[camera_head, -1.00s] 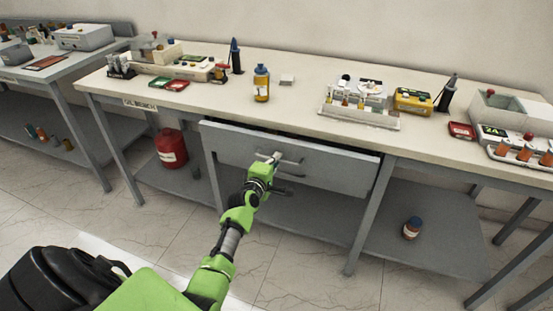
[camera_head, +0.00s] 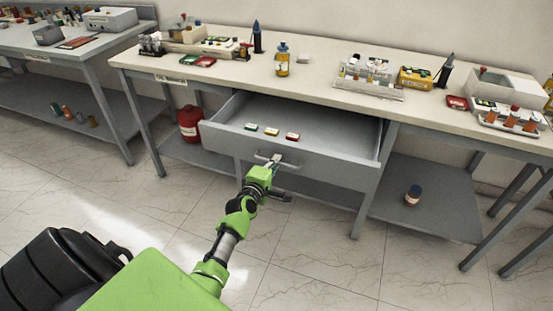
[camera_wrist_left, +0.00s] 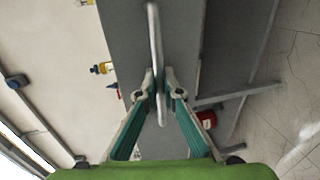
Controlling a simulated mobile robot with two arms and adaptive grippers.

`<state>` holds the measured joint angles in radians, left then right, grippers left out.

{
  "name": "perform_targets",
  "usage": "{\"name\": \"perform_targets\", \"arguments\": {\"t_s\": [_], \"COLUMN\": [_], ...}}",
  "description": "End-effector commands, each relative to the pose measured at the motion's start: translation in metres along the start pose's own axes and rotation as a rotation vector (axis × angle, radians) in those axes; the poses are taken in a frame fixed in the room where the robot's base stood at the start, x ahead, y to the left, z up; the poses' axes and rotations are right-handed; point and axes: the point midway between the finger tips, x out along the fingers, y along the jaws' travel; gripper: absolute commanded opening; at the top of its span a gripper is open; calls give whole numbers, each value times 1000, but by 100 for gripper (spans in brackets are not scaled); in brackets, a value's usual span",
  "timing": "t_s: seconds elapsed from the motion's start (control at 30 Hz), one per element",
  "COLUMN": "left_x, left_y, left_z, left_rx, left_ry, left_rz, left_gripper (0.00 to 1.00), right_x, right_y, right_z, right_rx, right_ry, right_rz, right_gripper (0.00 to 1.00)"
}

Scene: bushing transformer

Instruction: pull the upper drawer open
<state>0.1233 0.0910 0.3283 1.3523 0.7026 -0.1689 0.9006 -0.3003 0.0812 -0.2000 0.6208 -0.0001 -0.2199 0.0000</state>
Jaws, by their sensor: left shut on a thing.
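The upper drawer (camera_head: 330,172) is a grey drawer under the workbench top, and it stands well out from the bench with its inside showing. Three small boxes, green (camera_head: 251,127), yellow (camera_head: 271,132) and red (camera_head: 292,136), lie on its floor. My left gripper (camera_head: 273,163) is at the bar handle on the drawer front. In the left wrist view its two fingers (camera_wrist_left: 158,84) are shut on the handle (camera_wrist_left: 153,40), one on each side of the bar. My right gripper is in neither view.
The workbench top (camera_head: 325,70) holds a yellow bottle (camera_head: 282,62), a test tube rack (camera_head: 368,80) and a yellow box (camera_head: 415,78). A red canister (camera_head: 190,124) and a small jar (camera_head: 413,195) stand on the lower shelf. The floor in front is clear.

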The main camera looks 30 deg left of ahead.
Motion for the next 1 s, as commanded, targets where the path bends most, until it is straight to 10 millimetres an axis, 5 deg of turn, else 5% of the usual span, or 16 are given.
{"name": "perform_targets", "arguments": {"t_s": [0.53,0.57,1.0], "left_x": [-3,-3,-8], "left_y": [-1,-1,0], "left_z": [1,1,1], "left_rx": [-1,-1,-2], "left_ry": [-2,-2,-1], "left_rz": [0,0,2], "left_gripper": [0,14,14], "right_x": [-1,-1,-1], "right_y": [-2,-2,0], "right_z": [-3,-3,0], "right_rx": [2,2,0], "right_ry": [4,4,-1], "right_rz": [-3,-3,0], "right_gripper": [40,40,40]}}
